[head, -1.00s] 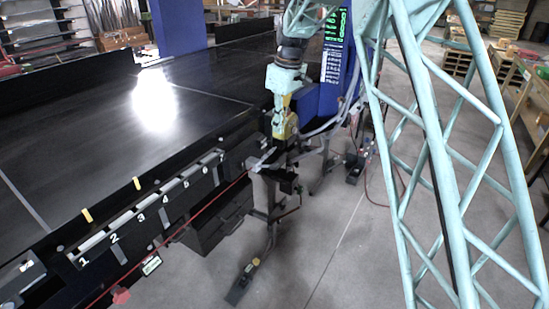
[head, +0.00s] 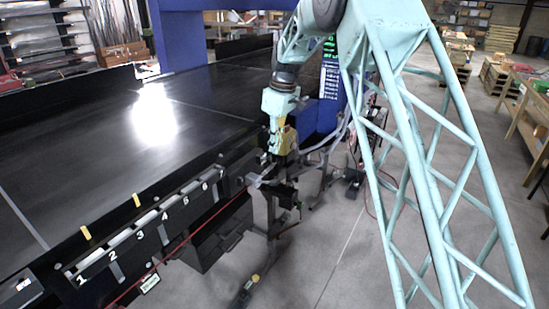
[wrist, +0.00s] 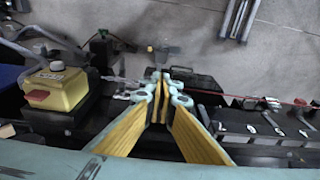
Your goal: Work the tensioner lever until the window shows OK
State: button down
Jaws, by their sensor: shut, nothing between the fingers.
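My gripper (wrist: 163,84) points down over the conveyor's side in the wrist view, its yellow-lined fingers together and empty. In the head view, the lower end of my arm hangs at the conveyor's edge, and its fingertips are hard to make out. A yellow box with a red part (wrist: 58,88) is left of the fingers in the wrist view. A grey, lever-like piece (wrist: 168,56) shows just beyond the fingertips; I cannot tell whether they touch it or if it is the tensioner lever. A small green-edged plate (head: 149,283) hangs on the conveyor side; its writing is unreadable.
A red cord (head: 190,232) runs along the conveyor side, also in the wrist view (wrist: 275,101). Numbered slots line the black conveyor (head: 90,150). A dark box (head: 208,245) hangs below them. Stands and hoses crowd the area below my gripper; grey floor (head: 330,255) lies open right.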

jog(key=p, duration=0.1)
send_over(274, 181)
notch_tip(274, 181, down, 11)
jog(key=shift+w+a+f, duration=0.1)
jog(key=shift+a+f, duration=0.05)
jog(key=shift+f, duration=0.05)
jog(key=shift+d+f, duration=0.3)
jog(key=shift+f, duration=0.6)
jog(key=shift+s+f+b, duration=0.2)
jog(key=shift+b, duration=0.15)
